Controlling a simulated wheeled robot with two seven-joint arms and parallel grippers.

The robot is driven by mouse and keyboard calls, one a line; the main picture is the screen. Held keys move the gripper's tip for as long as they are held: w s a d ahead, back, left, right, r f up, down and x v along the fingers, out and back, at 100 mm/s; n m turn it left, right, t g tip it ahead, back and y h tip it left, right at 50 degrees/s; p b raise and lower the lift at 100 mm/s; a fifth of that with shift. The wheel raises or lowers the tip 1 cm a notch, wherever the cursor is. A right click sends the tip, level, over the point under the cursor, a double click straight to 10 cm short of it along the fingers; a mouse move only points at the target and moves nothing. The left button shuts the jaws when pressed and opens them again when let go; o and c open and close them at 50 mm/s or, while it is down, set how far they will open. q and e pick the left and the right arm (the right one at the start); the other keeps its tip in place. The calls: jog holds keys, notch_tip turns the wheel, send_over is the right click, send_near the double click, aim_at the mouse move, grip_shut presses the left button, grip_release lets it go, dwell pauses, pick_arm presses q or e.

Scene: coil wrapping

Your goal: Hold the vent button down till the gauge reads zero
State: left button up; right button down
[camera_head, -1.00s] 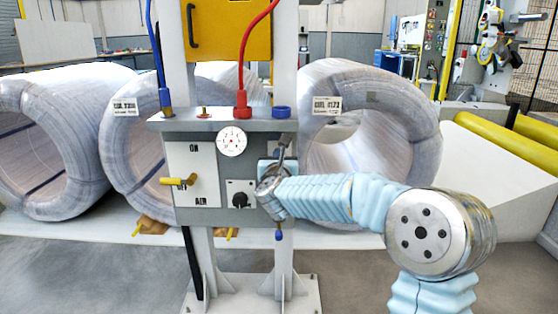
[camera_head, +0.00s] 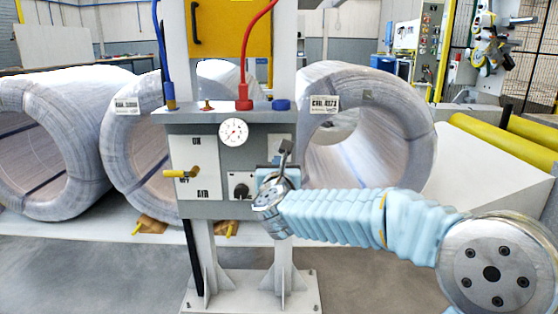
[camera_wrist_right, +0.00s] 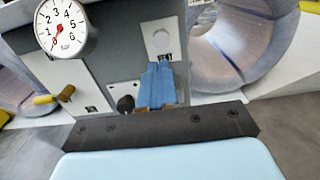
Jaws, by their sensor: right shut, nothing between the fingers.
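The pale round vent button (camera_wrist_right: 161,40) sits on a light plate on the grey control panel (camera_head: 230,155). My right gripper (camera_wrist_right: 160,68) is shut and empty, its blue fingers just below the button in the right wrist view. I cannot tell whether the tips touch the panel; they look clear of the button. In the head view my wrist covers much of this area. The round white gauge (camera_wrist_right: 60,27) also shows in the head view (camera_head: 233,132). Its red needle points down and left, below 1, near the low end. My left gripper is not in view.
Left of the gripper are a black knob (camera_head: 241,191) and a yellow lever valve (camera_head: 182,174). Blue (camera_head: 157,50) and red (camera_head: 243,70) hoses enter from above. Wrapped coils (camera_head: 365,130) stand behind the panel. Open floor lies in front.

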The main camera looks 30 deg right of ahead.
jog(key=v, duration=0.2)
jog(key=shift+s+a, duration=0.2)
jog(key=shift+s, duration=0.05)
dwell(0.3)
jog(key=w+a+f+n+g+y, duration=0.1)
jog(key=w+a+f+n+y, duration=0.2)
jog(key=f+n, duration=0.75)
jog(key=w+a+f+n+g+y, duration=0.15)
jog(key=a+f+n+y, duration=0.35)
jog(key=f, duration=1)
jog(key=s+a+f+n+g+y, duration=0.1)
jog(key=s+a+f+n+g, duration=0.2)
jog(key=f, duration=0.4)
jog(key=s+a+f+n, duration=0.2)
jog(key=f+n, duration=0.4)
jog(key=s+a+f+n+g+y, duration=0.2)
jog(key=s+a+f+n+g, duration=0.3)
jog(key=s+f+n, duration=0.45)
jog(key=s+a+f+n+g+y, duration=0.2)
jog(key=s+a+f+n+g, duration=0.25)
jog(key=s+f+n, duration=0.75)
notch_tip(320, 180, up, 14)
jog(key=s+m+p, duration=0.2)
jog(key=m+p, duration=0.3)
jog(key=p, duration=0.7)
jog(key=shift+r+m, duration=0.2)
jog(key=shift+m, duration=0.1)
